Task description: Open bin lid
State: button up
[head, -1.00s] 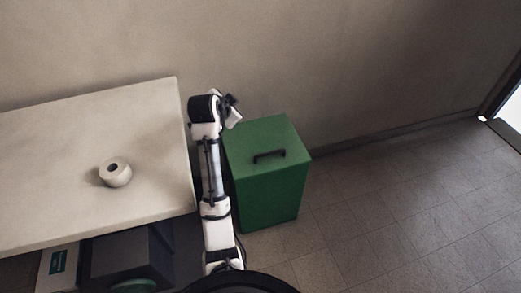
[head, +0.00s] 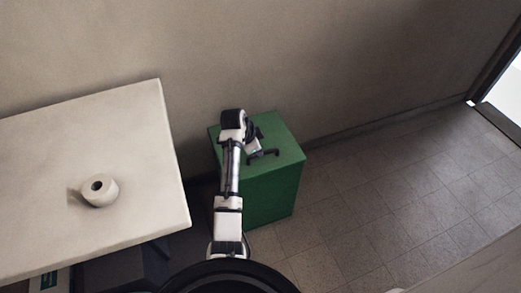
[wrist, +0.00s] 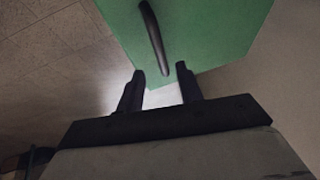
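The green bin (head: 272,195) stands on the floor against the wall, right of the table. Its flat green lid (head: 283,129) is shut and has a dark bar handle (head: 264,154) on top. In the wrist view the handle (wrist: 154,38) lies over the green lid (wrist: 215,30), ahead of my fingertips and a little left of midway between them. My gripper (wrist: 159,70) is open, its two black fingers apart with nothing between them. In the head view my arm reaches over the lid's left part, and my gripper (head: 256,139) is close to the handle.
Dark boxes sit under the table. The tiled floor (head: 390,210) right of the bin is clear. A door frame (head: 490,75) is at the far right.

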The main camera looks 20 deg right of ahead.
jog(key=shift+x, duration=2.75)
grip_shut()
